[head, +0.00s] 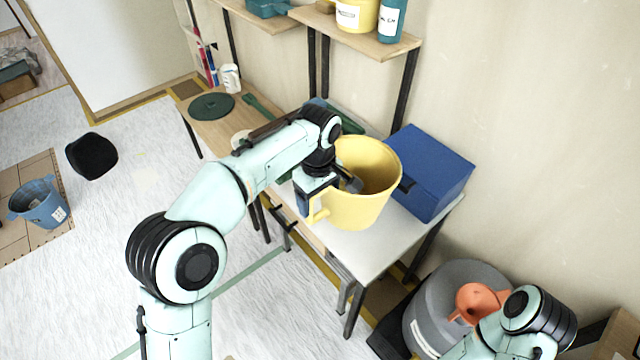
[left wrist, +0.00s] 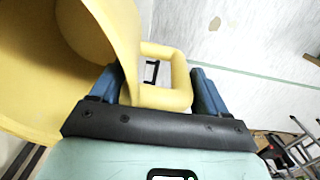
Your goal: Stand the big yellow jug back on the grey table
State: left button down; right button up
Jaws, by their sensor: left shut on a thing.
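The big yellow jug (head: 366,205) is upright, or nearly so, over the grey table (head: 375,255), open top up. I cannot tell whether its base touches the tabletop. My left gripper (head: 313,202) is at the jug's handle on its left side. In the left wrist view the yellow jug (left wrist: 105,35) fills the upper left, and its handle loop lies between the blue fingers of my left gripper (left wrist: 157,92). My right arm shows at the bottom right, but its gripper does not show.
A blue box (head: 430,172) stands right behind the jug on the grey table. A wooden table (head: 195,112) with a dark green disc adjoins at the left. A grey drum (head: 425,310) with an orange jug (head: 478,298) is at the lower right. Wall shelves (head: 395,48) hang above.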

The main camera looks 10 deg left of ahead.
aim_at(318, 215)
pick_arm(q)
notch_tip(318, 215, down, 8)
jog(key=shift+w+f+b, duration=0.1)
jog(key=shift+f+b, duration=0.15)
jog(key=shift+b, duration=0.05)
jog(key=shift+f, duration=0.5)
jog(key=shift+c, duration=1.4)
grip_release()
jog(key=shift+o, duration=1.4)
jog(key=shift+f+b, duration=0.2)
jog(key=shift+b, duration=0.15)
jog(key=r, duration=0.4)
jog(key=r+p, duration=0.1)
jog(key=r, duration=0.4)
jog(key=r+p, duration=0.1)
jog(key=r, duration=0.3)
jog(key=shift+w+a+r, duration=0.1)
jog(key=shift+w+r, duration=0.15)
jog(key=shift+r, duration=0.05)
